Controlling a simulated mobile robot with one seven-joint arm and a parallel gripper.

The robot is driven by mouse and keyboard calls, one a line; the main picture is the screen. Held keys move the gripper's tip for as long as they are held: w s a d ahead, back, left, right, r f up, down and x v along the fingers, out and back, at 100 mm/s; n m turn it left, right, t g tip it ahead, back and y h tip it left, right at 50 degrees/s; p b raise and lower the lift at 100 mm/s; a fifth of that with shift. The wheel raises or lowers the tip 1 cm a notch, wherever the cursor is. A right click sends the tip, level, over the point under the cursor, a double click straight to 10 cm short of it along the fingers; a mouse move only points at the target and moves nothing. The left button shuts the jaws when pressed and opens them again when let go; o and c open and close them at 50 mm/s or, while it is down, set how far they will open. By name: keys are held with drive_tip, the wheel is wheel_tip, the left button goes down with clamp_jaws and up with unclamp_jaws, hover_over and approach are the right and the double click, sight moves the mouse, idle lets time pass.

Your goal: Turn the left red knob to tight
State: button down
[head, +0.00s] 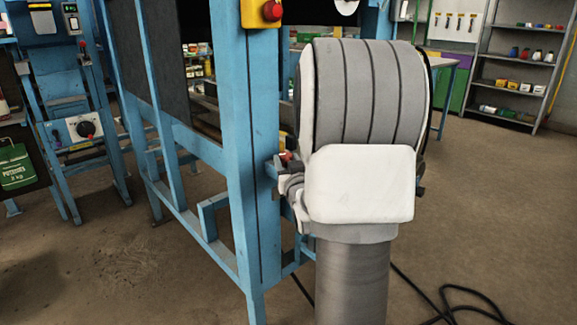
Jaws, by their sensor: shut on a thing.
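A small red knob (286,156) shows at a dark bracket on the blue post, just left of my arm. It looks like the left red knob; no mate to it is visible beside it, and my arm covers the area to its right. My gripper (289,181) shows only in part as grey and dark pieces at the knob, at the left edge of my arm's white cover. It is shut on the knob. The fingertips and any tight marking are hidden or too small to make out.
A black cable (450,308) lies on the floor.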

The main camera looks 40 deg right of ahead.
drive_tip(key=m+g+h, duration=0.2)
drive_tip(key=m+h, duration=0.1)
drive_tip(key=h, duration=0.1)
drive_tip(key=shift+w+a+f+g, duration=0.1)
drive_tip(key=shift+w+a+g, duration=0.15)
drive_tip(key=shift+a+g, duration=0.15)
drive_tip(key=m+g+h, duration=0.1)
drive_tip(key=m+g+h+p, duration=0.1)
drive_tip(key=g+h, duration=0.1)
drive_tip(key=shift+w+a+m, duration=0.1)
drive_tip(key=shift+w+m, duration=0.1)
drive_tip(key=shift+m, duration=0.2)
drive_tip(key=m+g+p, duration=0.1)
drive_tip(key=m+g+h+p, duration=0.1)
drive_tip(key=g, duration=0.1)
drive_tip(key=m+g+h+p, duration=0.1)
drive_tip(key=g+p, duration=0.1)
drive_tip(key=shift+w+a+r+m, duration=0.1)
drive_tip(key=shift+w+r+m, duration=0.15)
drive_tip(key=shift+m, duration=0.05)
drive_tip(key=shift+w+f+m+g+h+p, duration=0.1)
drive_tip(key=shift+m+g+h+p, duration=0.5)
drive_tip(key=shift+m+g+p, duration=0.95)
drive_tip(key=shift+n+g+b, duration=0.25)
drive_tip(key=shift+g+b, duration=0.1)
drive_tip(key=shift+g, duration=0.2)
drive_tip(key=shift+c, duration=1.8)
unclamp_jaws()
